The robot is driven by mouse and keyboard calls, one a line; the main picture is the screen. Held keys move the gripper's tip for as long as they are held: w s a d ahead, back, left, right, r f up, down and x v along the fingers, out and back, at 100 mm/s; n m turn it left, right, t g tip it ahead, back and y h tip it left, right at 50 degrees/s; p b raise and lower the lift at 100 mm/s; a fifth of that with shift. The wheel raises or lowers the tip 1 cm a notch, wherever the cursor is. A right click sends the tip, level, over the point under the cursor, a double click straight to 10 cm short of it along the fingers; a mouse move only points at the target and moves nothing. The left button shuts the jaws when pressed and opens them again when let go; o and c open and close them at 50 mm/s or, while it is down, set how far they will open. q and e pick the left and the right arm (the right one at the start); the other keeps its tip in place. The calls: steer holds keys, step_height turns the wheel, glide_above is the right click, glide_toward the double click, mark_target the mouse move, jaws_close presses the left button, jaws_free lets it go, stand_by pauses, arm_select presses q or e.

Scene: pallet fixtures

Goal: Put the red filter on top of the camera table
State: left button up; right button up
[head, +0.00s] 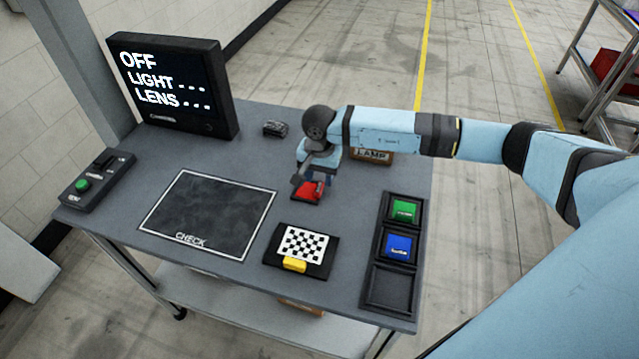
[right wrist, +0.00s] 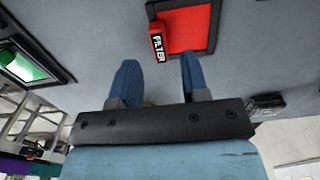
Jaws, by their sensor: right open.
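The red filter (head: 309,190) lies on the grey table (head: 345,225) with a dark frame around or under it. In the right wrist view the red filter (right wrist: 190,30) shows its raised tab marked FILTER (right wrist: 158,42). My right gripper (head: 316,177) is just above the filter and partly hides it in the head view. Its two blue fingers (right wrist: 160,72) are apart with nothing held between them, and the filter lies beyond their tips. I cannot tell whether they touch it. No part is clearly marked as a camera table. My left gripper is not in view.
A tray (head: 388,309) holds a green filter (head: 404,211) and a blue filter (head: 398,248); its near slot is empty. A checkerboard plate (head: 302,243), CHECK mat (head: 210,215), button box (head: 97,182), monitor (head: 172,85), small black item (head: 275,128) and LAMP box (head: 371,156) stand around.

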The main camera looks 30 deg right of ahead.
mark_target(320, 186)
step_height(320, 186, up, 9)
steer(key=b, duration=0.1)
steer(key=shift+f, duration=0.15)
stand_by(0.5)
